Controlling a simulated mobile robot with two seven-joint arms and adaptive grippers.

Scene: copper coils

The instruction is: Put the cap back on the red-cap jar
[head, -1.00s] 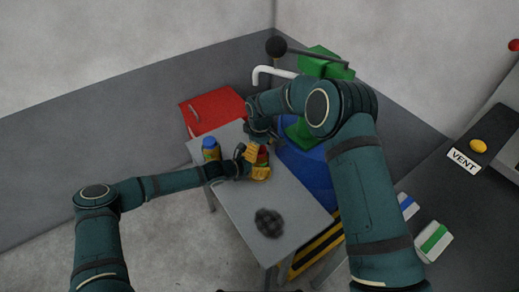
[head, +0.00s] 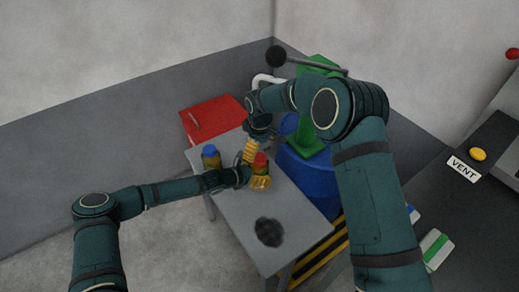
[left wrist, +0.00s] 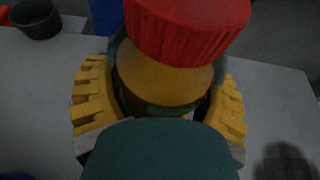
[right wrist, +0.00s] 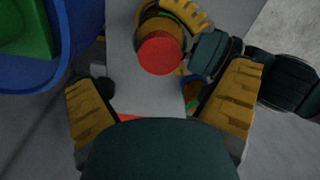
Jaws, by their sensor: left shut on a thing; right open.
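The red-cap jar has an amber body (left wrist: 160,80) and its red cap (head: 260,159) sits on top. In the left wrist view the cap (left wrist: 188,25) looks somewhat tilted against the body; I cannot tell whether it is screwed down. My left gripper (head: 259,182) is shut around the jar's body, holding it upright at the table (head: 230,195). My right gripper (head: 248,150) is open and empty, just up-left of the cap in the head view. In the right wrist view the cap (right wrist: 160,53) lies beyond the spread fingers, apart from them.
A blue-cap jar (head: 211,157) stands on the table to the left. A dark round patch (head: 269,232) is at the table's near end. A red cabinet (head: 213,115) is behind the table. A blue barrel (head: 310,182) with green parts stands close on the right.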

